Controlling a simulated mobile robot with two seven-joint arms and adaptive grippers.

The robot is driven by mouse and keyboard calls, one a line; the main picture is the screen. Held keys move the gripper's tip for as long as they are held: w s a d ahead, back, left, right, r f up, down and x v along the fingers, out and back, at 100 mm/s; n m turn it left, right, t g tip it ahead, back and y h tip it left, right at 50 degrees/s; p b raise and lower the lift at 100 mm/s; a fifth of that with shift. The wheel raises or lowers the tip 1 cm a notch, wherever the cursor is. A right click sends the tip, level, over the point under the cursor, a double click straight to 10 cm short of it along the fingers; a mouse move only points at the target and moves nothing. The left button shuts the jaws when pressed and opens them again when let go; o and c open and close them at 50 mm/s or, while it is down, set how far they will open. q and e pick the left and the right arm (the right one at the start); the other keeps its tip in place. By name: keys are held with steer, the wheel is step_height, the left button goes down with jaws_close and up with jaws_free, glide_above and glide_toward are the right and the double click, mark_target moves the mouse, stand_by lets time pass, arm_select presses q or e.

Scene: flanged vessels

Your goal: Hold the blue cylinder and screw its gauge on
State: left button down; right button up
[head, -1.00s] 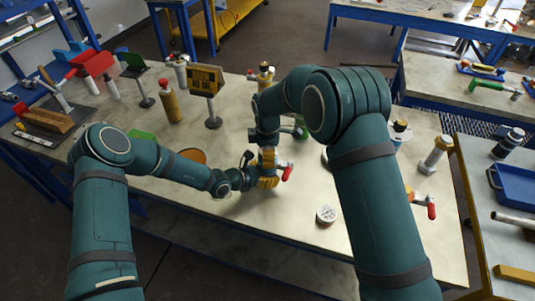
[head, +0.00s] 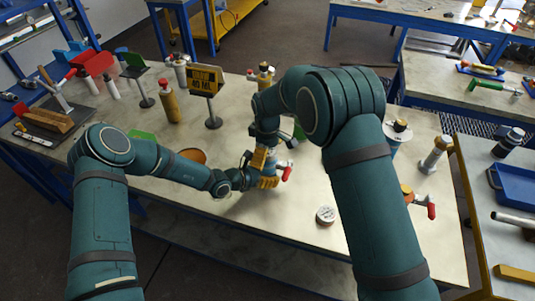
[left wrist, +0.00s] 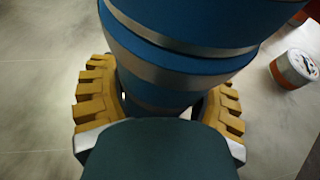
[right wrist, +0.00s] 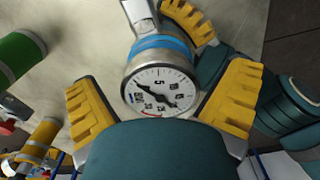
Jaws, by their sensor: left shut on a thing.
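My left gripper (left wrist: 160,105) is shut on the blue cylinder (left wrist: 175,70), which fills the upper middle of the left wrist view. In the head view the left gripper (head: 268,182) is low over the table, and the cylinder is mostly hidden by my arms. The gauge (right wrist: 160,92), a round white dial with a metal rim, shows face-on in the right wrist view, over the cylinder's blue band (right wrist: 160,45). My right gripper (right wrist: 160,105) is open, its yellow fingers on both sides of the gauge. Whether the gauge's thread is seated is hidden.
A white round piece with an orange side (head: 326,214) lies on the table, right of my grippers. The table's front is clear.

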steer(key=shift+r, duration=2.25)
steer(key=shift+c, duration=0.4)
steer(key=shift+r+n, duration=1)
steer(key=shift+r, duration=0.7)
steer(key=shift+f, duration=0.1)
steer(key=shift+f, duration=3.9)
